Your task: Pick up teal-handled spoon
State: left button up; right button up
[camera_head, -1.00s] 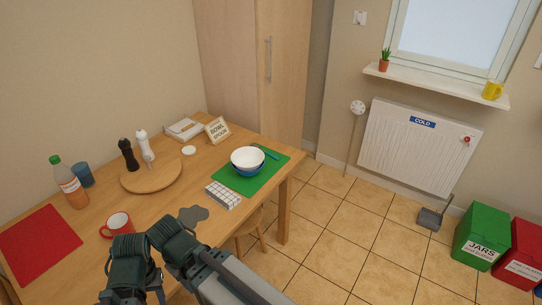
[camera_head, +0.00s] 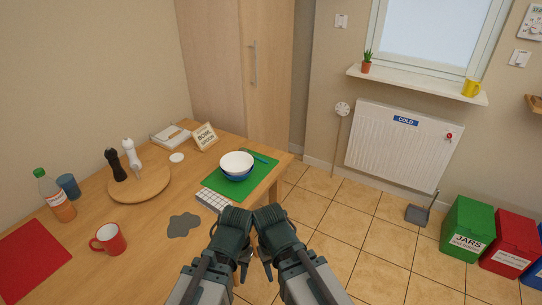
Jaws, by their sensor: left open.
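The teal-handled spoon (camera_head: 261,159) lies on the green mat (camera_head: 212,187) at the far right of the table. Its handle shows behind the bowls, and the rest is hidden by them.
A white gridded box (camera_head: 211,200) is at the mat's front edge, close to my left arm. A grey splotch (camera_head: 184,225), a red mug (camera_head: 109,239) and a round board (camera_head: 140,182) are to the left. A sign (camera_head: 204,137) stands behind the mat.

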aim_at(241, 149)
jog(key=i+l, duration=0.4)
jog(key=i, duration=0.2)
jog(key=i+l, duration=0.4)
jog(key=i, duration=0.15)
jog(key=i+l, duration=0.4)
jog(key=i, duration=0.2)
jog(key=j+u, duration=0.05)
